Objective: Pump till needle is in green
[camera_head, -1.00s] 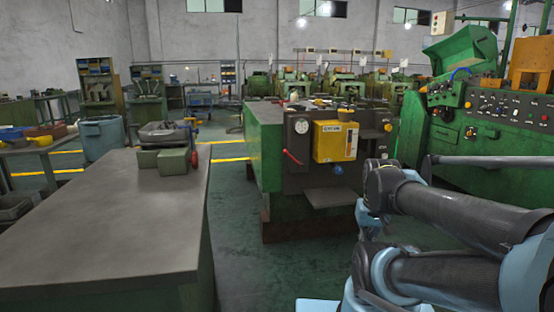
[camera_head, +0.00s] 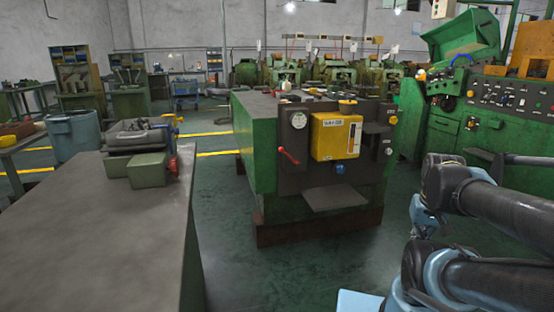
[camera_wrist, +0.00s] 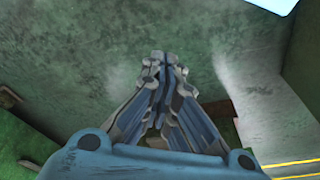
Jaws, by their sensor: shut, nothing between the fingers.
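The green machine (camera_head: 256,150) has a dark front panel. A round white gauge (camera_head: 298,120) sits at the panel's upper left; its needle and any green zone are too small to read. A red-handled lever (camera_head: 289,156) sticks out below the gauge. A yellow box (camera_head: 335,138) with a sight strip is on the panel, with a blue knob (camera_head: 339,168) under it. My gripper (camera_wrist: 163,62) shows in the wrist view, shut and empty over the green floor. It is out of the head view, so its distance to the lever cannot be told.
A grey-topped workbench (camera_head: 90,235) with a vise (camera_head: 140,135) stands at the left. A grey shelf (camera_head: 335,198) juts from the machine's front. A larger green machine (camera_head: 480,130) stands at the right. Green floor (camera_head: 290,270) is clear in front of the panel.

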